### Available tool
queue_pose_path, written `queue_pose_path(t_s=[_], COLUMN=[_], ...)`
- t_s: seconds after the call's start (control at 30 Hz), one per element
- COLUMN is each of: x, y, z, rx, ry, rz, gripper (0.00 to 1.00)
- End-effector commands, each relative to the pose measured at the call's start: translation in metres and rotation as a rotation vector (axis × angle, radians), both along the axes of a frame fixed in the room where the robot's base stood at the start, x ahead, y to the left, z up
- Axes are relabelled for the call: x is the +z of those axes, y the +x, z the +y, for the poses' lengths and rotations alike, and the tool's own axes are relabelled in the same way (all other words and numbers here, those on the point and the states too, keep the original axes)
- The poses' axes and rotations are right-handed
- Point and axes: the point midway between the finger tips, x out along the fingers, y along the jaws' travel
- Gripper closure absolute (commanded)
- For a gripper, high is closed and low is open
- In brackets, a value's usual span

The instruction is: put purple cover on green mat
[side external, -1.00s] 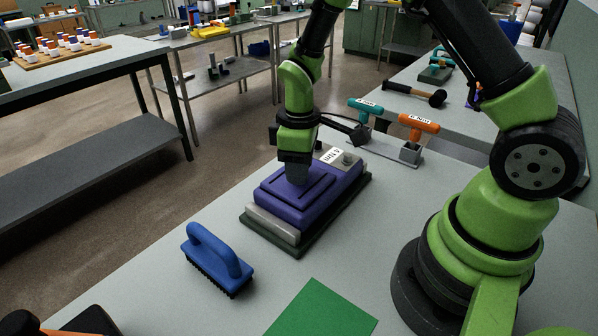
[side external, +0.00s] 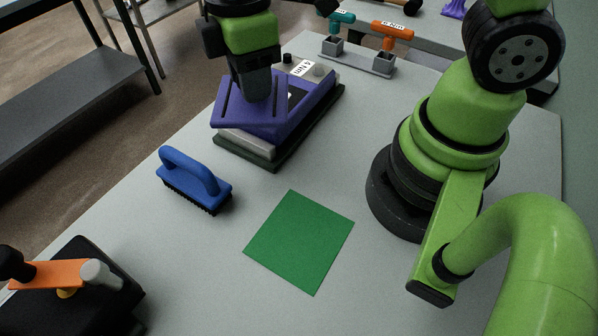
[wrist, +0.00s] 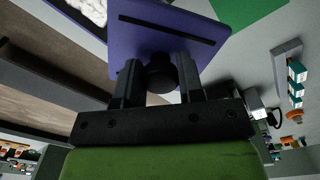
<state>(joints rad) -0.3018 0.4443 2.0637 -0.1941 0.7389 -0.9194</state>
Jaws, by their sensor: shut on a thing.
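The purple cover (side external: 225,118) is in my gripper (side external: 257,95), raised and turned slightly off the grey machine (side external: 318,76) on its dark green base (side external: 262,166). In the wrist view my gripper (wrist: 161,85) has its two fingers around a dark knob, with the purple cover (wrist: 160,38) beyond it. The green mat (side external: 300,242) lies flat and bare on the table in front of the machine. Part of it shows in the wrist view (wrist: 245,9). The cover hides part of the machine's top.
A blue brush (side external: 195,182) stands left of the mat. A black stand (side external: 85,290) with an orange-handled tool is at the front left. Teal (side external: 340,18) and orange (side external: 392,31) T-handled tools stand in a grey rack behind. The table around the mat is clear.

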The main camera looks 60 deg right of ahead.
Motion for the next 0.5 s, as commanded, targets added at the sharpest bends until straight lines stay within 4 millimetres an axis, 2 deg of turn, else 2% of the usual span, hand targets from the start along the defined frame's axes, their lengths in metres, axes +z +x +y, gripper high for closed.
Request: queue_pose_path(t_s=[0.03, 0.2, 0.33, 0.5], x=[-0.007, -0.024, -0.032, -0.038], y=[-0.017, -0.068, -0.101, -0.124], z=[0.020, 0.061, 0.076, 0.083], rx=[0.143, 0.560, 0.800, 0.975], ry=[-0.002, 0.000, 0.001, 0.002], rz=[0.006, 0.005, 0.005, 0.001], gripper=[0.89, 0.89, 0.89, 0.89])
